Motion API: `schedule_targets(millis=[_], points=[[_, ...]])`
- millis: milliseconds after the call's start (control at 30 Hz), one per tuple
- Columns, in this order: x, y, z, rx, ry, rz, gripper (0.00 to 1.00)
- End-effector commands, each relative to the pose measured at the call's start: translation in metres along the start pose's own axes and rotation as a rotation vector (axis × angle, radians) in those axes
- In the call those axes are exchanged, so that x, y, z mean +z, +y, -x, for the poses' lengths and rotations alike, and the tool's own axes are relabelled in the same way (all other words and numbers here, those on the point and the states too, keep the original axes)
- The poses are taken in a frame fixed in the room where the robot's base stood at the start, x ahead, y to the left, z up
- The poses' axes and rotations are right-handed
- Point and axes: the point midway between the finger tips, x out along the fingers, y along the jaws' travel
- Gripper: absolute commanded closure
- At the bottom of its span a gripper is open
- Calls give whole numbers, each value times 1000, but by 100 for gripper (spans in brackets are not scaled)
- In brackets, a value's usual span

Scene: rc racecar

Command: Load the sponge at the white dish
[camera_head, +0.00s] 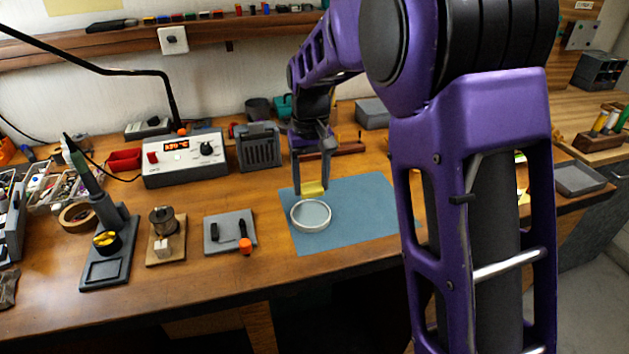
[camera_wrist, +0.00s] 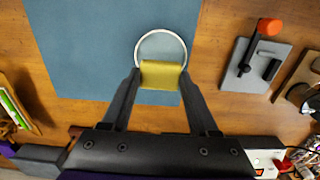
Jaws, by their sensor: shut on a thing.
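A yellow sponge (camera_wrist: 161,74) is held between the fingertips of my gripper (camera_wrist: 160,80). In the head view the sponge (camera_head: 312,188) is at the far rim of the white dish, below my gripper (camera_head: 311,180). The white dish (camera_head: 293,217) is round and shallow and rests on a blue mat (camera_head: 365,213). In the wrist view the white dish's rim (camera_wrist: 160,32) rings the area just beyond the sponge, and the sponge covers its near part. I cannot tell whether the sponge touches the dish.
A grey pad (camera_head: 215,240) with small black tools and an orange-capped item (camera_head: 246,246) lies left of the mat. A soldering station (camera_head: 185,160) and a grey slotted box (camera_head: 259,147) stand behind. My purple arm hides part of the bench at right. The mat right of the dish is clear.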

Motion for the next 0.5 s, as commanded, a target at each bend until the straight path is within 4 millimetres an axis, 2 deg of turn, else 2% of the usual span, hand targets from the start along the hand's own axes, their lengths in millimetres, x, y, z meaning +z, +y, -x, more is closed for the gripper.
schedule_targets(millis=[267,500], points=[[0,-1,-10,0,-1,1,84],[0,-1,-34,0,-1,1,84]])
